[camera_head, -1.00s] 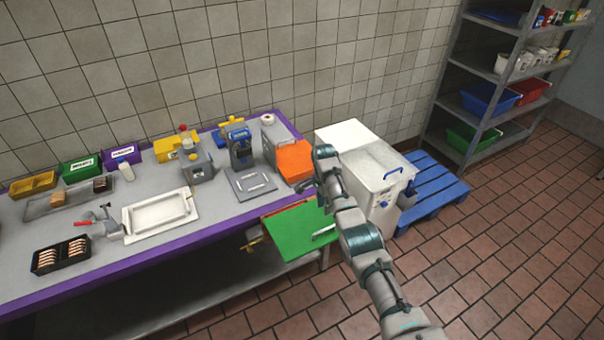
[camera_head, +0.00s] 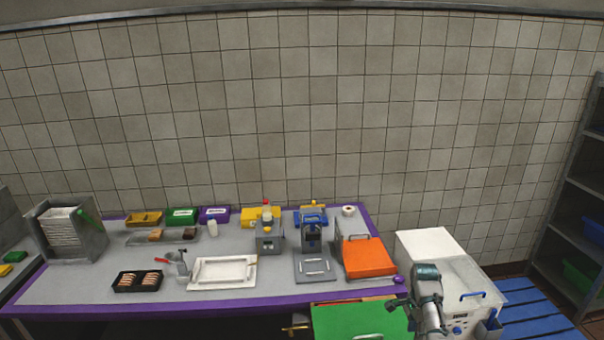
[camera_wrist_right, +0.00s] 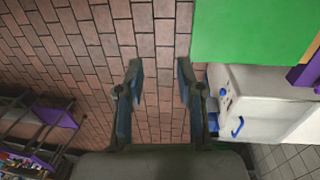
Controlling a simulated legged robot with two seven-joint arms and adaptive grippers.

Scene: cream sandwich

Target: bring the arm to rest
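My right arm (camera_head: 430,298) shows at the bottom right of the head view, in front of the white bins and just right of the green panel. In the right wrist view my right gripper (camera_wrist_right: 160,80) is open, its two fingers well apart with only brick-tiled floor seen between them. It holds nothing. My left arm and gripper are not in view.
The green panel (camera_head: 360,319) sits low at the table's front and appears close right of the fingers in the wrist view (camera_wrist_right: 250,30). A white bin (camera_head: 425,243) stands beside the purple-edged table (camera_head: 80,291). A blue pallet (camera_head: 540,312) lies right.

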